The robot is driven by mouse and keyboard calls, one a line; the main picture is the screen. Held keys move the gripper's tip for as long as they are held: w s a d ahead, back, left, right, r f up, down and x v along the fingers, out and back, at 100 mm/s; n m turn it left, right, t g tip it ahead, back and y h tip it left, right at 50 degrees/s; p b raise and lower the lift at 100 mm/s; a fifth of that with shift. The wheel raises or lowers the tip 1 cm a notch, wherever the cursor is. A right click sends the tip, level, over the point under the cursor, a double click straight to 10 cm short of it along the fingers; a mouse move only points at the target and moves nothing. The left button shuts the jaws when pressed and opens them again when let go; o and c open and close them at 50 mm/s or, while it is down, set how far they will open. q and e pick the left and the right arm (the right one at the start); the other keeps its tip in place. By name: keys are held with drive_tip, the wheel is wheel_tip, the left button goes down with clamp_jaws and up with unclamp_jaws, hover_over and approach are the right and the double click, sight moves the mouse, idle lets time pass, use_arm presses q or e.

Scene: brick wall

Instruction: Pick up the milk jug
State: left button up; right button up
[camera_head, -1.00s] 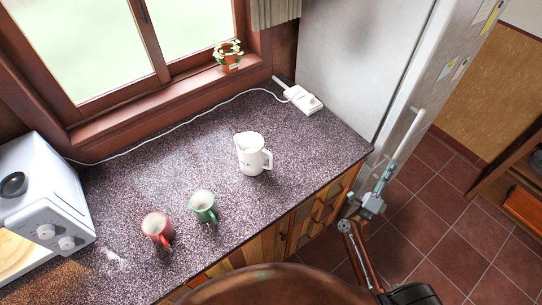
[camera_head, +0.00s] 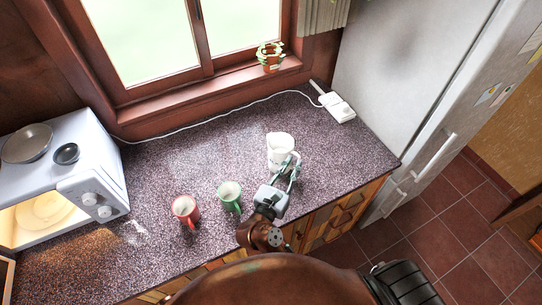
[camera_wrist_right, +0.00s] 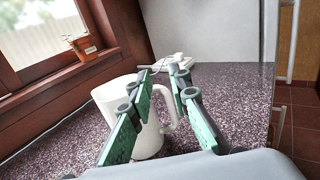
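The white milk jug (camera_head: 279,147) stands upright on the speckled counter, with its handle toward my right gripper. My right gripper (camera_head: 291,168) reaches in over the counter's front edge, and its fingers are at the handle side of the jug. In the right wrist view the jug (camera_wrist_right: 108,97) is partly hidden behind the left green-padded finger. Its handle shows between the two spread fingers of the gripper (camera_wrist_right: 163,80). The fingers are apart; I cannot tell whether either touches the handle. My left gripper is not in view.
A green mug (camera_head: 229,196) and a red mug (camera_head: 186,211) stand left of the gripper. A white microwave (camera_head: 75,190) is at the left. A white power strip (camera_head: 338,107) with a cord lies behind the jug, near the fridge (camera_head: 400,75). The counter's middle back is clear.

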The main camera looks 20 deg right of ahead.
sight(285, 157)
wheel_tip(285, 157, down, 8)
drive_tip(key=shift+a+r, duration=0.1)
drive_tip(key=shift+r, duration=0.05)
drive_tip(key=shift+p+x, duration=0.35)
drive_tip(key=shift+x, duration=3.5)
drive_tip(key=shift+c, duration=0.6)
drive_tip(key=shift+a, duration=0.1)
clamp_jaws()
